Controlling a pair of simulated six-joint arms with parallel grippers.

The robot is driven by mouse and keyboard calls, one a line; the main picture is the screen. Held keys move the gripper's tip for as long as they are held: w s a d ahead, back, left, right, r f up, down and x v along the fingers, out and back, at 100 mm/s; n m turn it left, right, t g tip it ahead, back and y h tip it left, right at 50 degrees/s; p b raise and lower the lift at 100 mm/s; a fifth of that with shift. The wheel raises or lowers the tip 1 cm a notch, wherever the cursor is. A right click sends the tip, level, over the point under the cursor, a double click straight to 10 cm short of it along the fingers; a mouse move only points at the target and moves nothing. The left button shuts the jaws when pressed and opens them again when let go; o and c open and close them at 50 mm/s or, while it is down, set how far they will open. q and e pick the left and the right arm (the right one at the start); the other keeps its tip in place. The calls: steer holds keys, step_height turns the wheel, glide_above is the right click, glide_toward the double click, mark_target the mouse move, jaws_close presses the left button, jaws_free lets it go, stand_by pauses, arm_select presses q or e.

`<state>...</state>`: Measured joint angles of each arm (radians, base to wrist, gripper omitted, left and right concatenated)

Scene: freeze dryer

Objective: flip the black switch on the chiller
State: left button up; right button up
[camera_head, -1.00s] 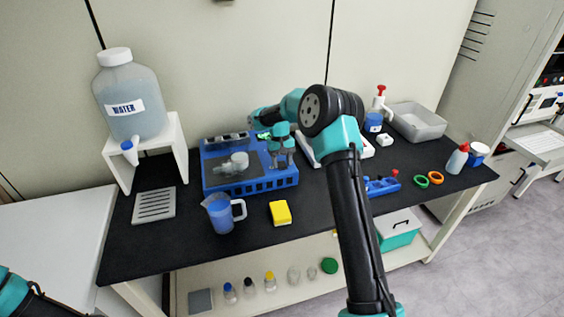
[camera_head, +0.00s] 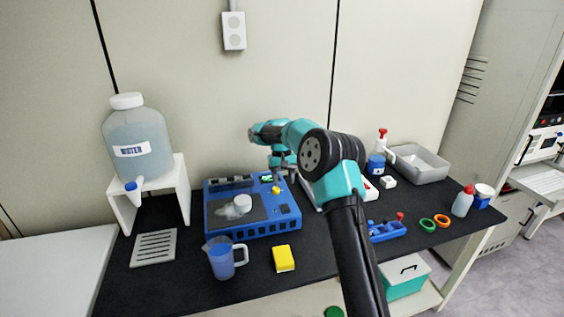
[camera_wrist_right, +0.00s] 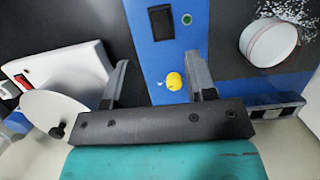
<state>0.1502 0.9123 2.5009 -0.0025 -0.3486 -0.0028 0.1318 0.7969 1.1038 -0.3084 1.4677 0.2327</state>
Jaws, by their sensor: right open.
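The chiller is a blue box (camera_head: 221,222) on the black bench. Its black switch is a dark rectangle on the blue top in the wrist view (camera_wrist_right: 161,22). In the head view the switch is a small dark patch (camera_head: 284,208) near the right front of the top. A yellow knob (camera_wrist_right: 174,81) sits between switch and gripper in the wrist view. My right gripper (camera_wrist_right: 157,62) is open and empty, its fingers apart and clear of the switch; in the head view it is at the chiller's back right corner (camera_head: 284,173). My left gripper is out of view.
A white cup (camera_head: 242,203) stands on the chiller's grey plate. A blue jug (camera_head: 221,259) and yellow sponge (camera_head: 284,259) are in front. A water tank (camera_head: 138,145) on a white stand is at left. A white device (camera_wrist_right: 75,75) stands close beside the chiller.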

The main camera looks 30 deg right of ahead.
steer(key=v, duration=0.7)
steer(key=shift+a, duration=0.1)
